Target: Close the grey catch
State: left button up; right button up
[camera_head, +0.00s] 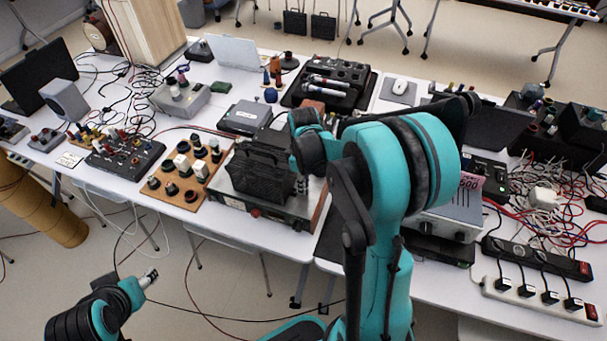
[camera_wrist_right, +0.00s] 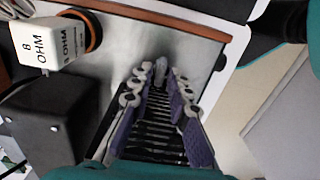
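A small grey upright piece (camera_wrist_right: 161,70), which looks like the grey catch, stands on a bare metal top in the right wrist view. My right gripper (camera_wrist_right: 160,80) has its two purple-padded fingers apart, with the grey piece between or just beyond their tips. I cannot tell whether they touch it. In the head view my right arm and wrist cover much of this spot, and the catch cannot be made out there. My left gripper (camera_head: 149,278) is low at the left, off the table, small in view. I cannot tell whether it is open.
A black case (camera_head: 258,178) sits on the wood-sided metal unit (camera_head: 230,197). A white 8 OHM block (camera_wrist_right: 42,45) and a dark box (camera_wrist_right: 50,118) are left of my right fingers. Power strips (camera_head: 525,292) and tangled cables lie at the right. The tables are crowded.

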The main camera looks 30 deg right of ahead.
notch_tip(320, 180, up, 11)
dwell(0.3)
dwell(0.4)
jog(key=s+a+m+t, duration=0.7)
jog(key=s+a+m, duration=0.1)
jog(key=s+a, duration=0.3)
jog(key=shift+s+r, duration=0.4)
dwell(1.6)
